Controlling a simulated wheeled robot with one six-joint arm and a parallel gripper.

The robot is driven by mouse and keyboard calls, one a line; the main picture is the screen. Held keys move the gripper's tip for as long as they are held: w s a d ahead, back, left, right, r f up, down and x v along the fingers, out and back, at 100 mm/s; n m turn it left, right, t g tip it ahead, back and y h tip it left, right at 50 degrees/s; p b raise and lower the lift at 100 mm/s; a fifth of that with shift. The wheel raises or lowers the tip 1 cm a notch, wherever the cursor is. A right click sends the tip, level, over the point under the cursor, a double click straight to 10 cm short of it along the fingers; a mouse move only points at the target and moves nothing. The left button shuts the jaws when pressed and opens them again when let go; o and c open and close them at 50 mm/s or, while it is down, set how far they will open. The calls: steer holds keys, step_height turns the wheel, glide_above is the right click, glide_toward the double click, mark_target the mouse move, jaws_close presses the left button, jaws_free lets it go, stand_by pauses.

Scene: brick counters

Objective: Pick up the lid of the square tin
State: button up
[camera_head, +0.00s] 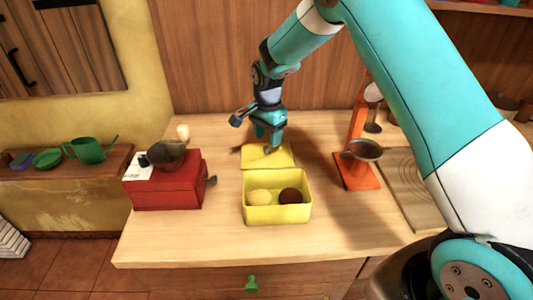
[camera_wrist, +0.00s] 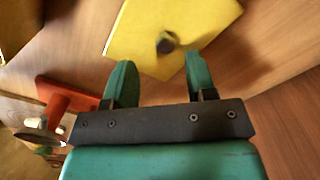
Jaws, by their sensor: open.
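The square tin (camera_head: 277,214) is yellow and stands open on the wooden counter, with a pale round thing (camera_head: 259,197) and a dark round thing (camera_head: 291,196) inside. Its yellow lid (camera_head: 255,161) lies flat on the counter just behind the tin. In the wrist view the lid (camera_wrist: 200,20) has a dark round knob (camera_wrist: 166,43) on it. My gripper (camera_head: 272,147) is above the lid, pointing down. In the wrist view my gripper (camera_wrist: 160,75) shows its two green fingers apart, with the knob between and beyond them and nothing held.
A red box (camera_head: 170,187) with a dark bowl (camera_head: 166,153) on top stands left of the tin. An orange stand (camera_head: 358,170) with a metal dish (camera_head: 364,150) stands to the right. The counter's front strip is clear.

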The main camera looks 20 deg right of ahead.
mark_target(267, 147)
steer(key=f, duration=0.1)
steer(key=f+p, duration=0.1)
steer(key=f, duration=0.3)
steer(key=shift+w+f+p, duration=0.1)
steer(key=shift+w+p, duration=0.2)
steer(key=shift+p, duration=0.1)
jaws_close()
